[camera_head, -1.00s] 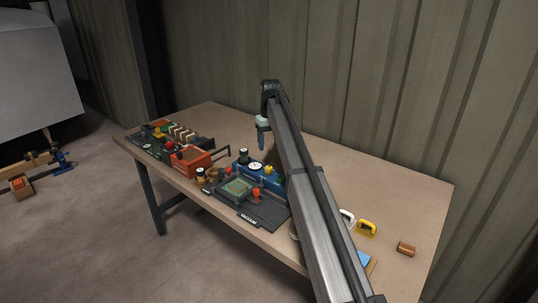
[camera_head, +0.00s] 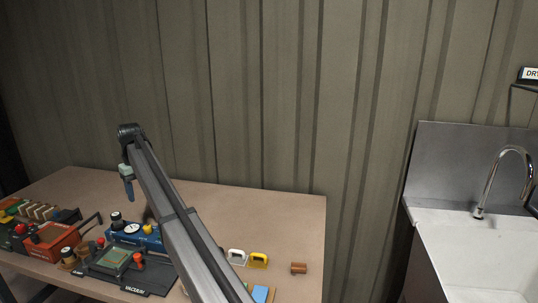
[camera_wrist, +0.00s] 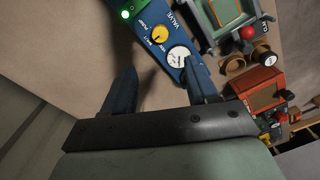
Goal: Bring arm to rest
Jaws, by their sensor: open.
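My arm reaches out over the wooden workbench (camera_head: 285,224), its long grey link crossing the bench. My gripper (camera_head: 129,190) hangs at its end, fingers pointing down, above the back of the bench. In the wrist view my gripper (camera_wrist: 160,88) shows two dark blue fingers spread apart with nothing between them. A blue box (camera_head: 147,241) marked VALVE, with a white gauge and a yellow knob, is below the gripper; it also shows beyond the fingers in the wrist view (camera_wrist: 166,51).
A black vacuum plate (camera_head: 158,276), an orange-red box (camera_head: 52,243) and white and yellow handles (camera_head: 258,261) stand on the bench. A brown cylinder (camera_head: 299,268) lies near its right end. A sink (camera_head: 470,245) with a tap is at right. A ribbed wall (camera_head: 270,100) rises behind.

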